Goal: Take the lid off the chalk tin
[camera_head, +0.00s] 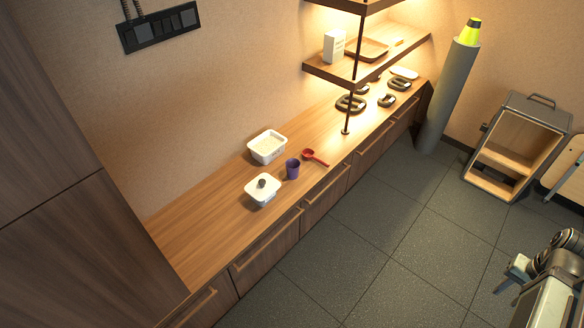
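A white square tin (262,196) with a white lid and a dark round knob (262,183) stands on the wooden counter. The lid is seated on top. I take this for the chalk tin, but no label is readable. A similar white tin (267,147) stands behind it, open at the top with pale contents. My gripper (509,279) is at the lower right, over the floor and far from the counter. It looks empty and too small to tell if its fingers are apart.
A purple cup (292,168) and a red scoop (315,157) are close to the right of the lidded tin. The counter (198,228) is bare to its left. Dark rings (351,103) lie farther along, under shelves with a post. A grey column (448,95) and open cabinet (517,145) stand right. The floor (385,235) is clear.

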